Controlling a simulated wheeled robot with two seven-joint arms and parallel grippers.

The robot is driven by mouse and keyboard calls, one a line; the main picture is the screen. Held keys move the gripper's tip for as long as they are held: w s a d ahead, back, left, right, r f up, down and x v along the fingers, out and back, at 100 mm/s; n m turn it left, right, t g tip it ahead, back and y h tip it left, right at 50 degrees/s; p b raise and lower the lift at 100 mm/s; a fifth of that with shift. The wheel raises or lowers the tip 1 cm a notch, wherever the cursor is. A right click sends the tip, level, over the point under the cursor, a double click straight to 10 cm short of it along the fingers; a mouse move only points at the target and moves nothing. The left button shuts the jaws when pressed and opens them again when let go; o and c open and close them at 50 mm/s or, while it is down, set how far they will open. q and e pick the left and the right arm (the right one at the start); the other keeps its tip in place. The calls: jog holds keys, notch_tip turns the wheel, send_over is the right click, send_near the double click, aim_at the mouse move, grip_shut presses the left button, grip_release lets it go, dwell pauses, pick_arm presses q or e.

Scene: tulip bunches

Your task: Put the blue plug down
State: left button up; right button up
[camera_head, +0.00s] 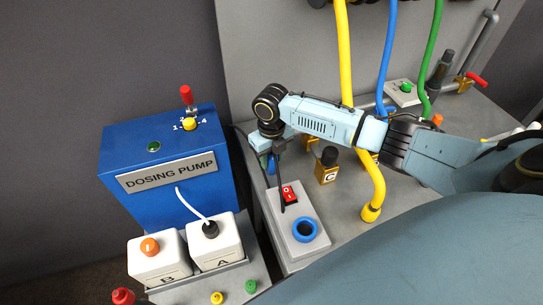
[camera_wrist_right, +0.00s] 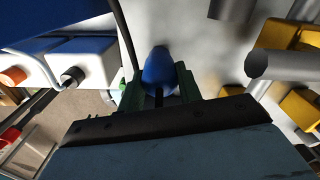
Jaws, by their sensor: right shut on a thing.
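The blue plug (camera_wrist_right: 158,68) is between the dark green fingers of my right gripper (camera_wrist_right: 158,88) in the right wrist view. The gripper is shut on it, with its rounded blue end showing past the fingers. In the head view my right gripper (camera_head: 277,158) points down at the back left of the grey bench, and a bit of the blue plug (camera_head: 271,164) shows beside it. Whether the plug touches the surface below cannot be told. My left gripper is not in view.
A grey box with a red switch (camera_head: 289,194) and a blue ring (camera_head: 305,230) is in front of my right gripper. The blue dosing pump (camera_head: 165,165) stands left. A brass-coloured block marked C (camera_head: 326,172) and a yellow hose (camera_head: 345,60) are right.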

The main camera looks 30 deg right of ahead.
jog(key=shift+f, duration=0.1)
jog(key=o, duration=1.1)
notch_tip(320, 180, up, 12)
jog(key=shift+r, duration=0.2)
jog(key=shift+f, duration=0.1)
